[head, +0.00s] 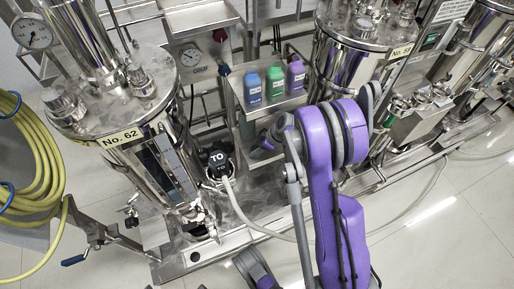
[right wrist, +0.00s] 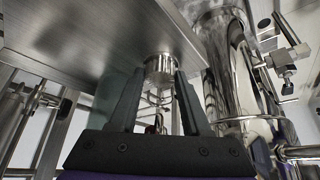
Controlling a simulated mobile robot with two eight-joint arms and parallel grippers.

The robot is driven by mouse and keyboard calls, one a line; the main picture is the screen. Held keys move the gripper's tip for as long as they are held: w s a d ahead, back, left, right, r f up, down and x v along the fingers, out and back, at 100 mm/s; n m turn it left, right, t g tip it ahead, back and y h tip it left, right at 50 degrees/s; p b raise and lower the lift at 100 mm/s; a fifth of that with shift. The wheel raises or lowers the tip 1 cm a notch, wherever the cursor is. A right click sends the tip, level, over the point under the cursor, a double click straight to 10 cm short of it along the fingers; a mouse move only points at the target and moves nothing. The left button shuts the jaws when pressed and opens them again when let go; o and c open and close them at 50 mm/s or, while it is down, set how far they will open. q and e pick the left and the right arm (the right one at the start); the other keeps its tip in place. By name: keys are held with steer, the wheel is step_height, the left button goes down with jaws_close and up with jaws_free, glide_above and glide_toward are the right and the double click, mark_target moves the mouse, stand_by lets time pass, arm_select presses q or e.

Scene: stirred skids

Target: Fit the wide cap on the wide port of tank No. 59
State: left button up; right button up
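In the right wrist view my right gripper (right wrist: 160,78) has its two dark fingers on either side of a short ribbed metal cap (right wrist: 161,65), with no clear gap beside it. In the head view my purple right arm reaches between two tanks; the gripper (head: 267,143) is small and partly hidden, near the shelf, and the cap cannot be made out. A steel tank (head: 333,65) stands behind my arm; its label (head: 403,50) is too small to read surely, perhaps No. 59. Its wide port cannot be told apart.
Tank No. 62 (head: 115,95) stands at the left. A steel shelf (head: 270,105) with several coloured bottles is between the tanks; in the right wrist view a steel plate (right wrist: 90,35) hangs over the fingers. A hose (head: 260,228) runs along the skid. A yellow hose (head: 40,165) hangs left.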

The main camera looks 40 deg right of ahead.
jaws_close()
steer(key=shift+r, duration=0.25)
steer(key=shift+r+p, duration=0.35)
steer(key=shift+p, duration=0.25)
